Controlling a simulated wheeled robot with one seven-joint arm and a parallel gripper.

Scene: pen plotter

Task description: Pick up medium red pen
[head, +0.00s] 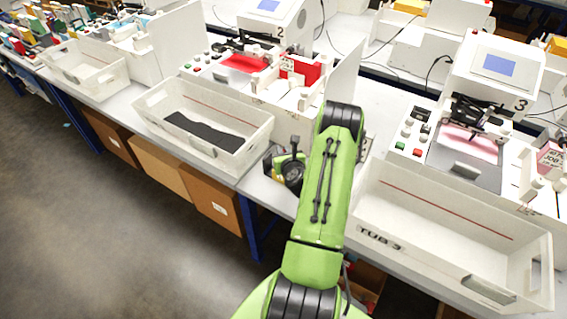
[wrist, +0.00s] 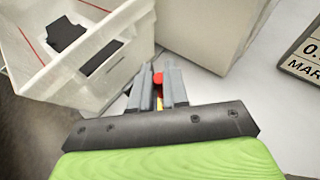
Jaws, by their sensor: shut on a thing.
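My gripper (wrist: 158,82) shows in the wrist view with its two grey fingers close together. A small red-topped thing, apparently the red pen (wrist: 158,77), stands between the fingers, and they are shut on it. A bit of orange-yellow shows below the red end. Most of the pen is hidden by the fingers and the dark gripper body, so its size cannot be read. In the head view my green arm reaches to the table between two tubs, and the fingertips and pen cannot be made out there.
A white tub (head: 254,139) with dark sheet inside stands left of my arm; it is close to the gripper in the wrist view (wrist: 122,97). Tub 3 (head: 380,236) stands right. A marker label (wrist: 302,55) lies at the wrist view's right edge. Plotters stand behind.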

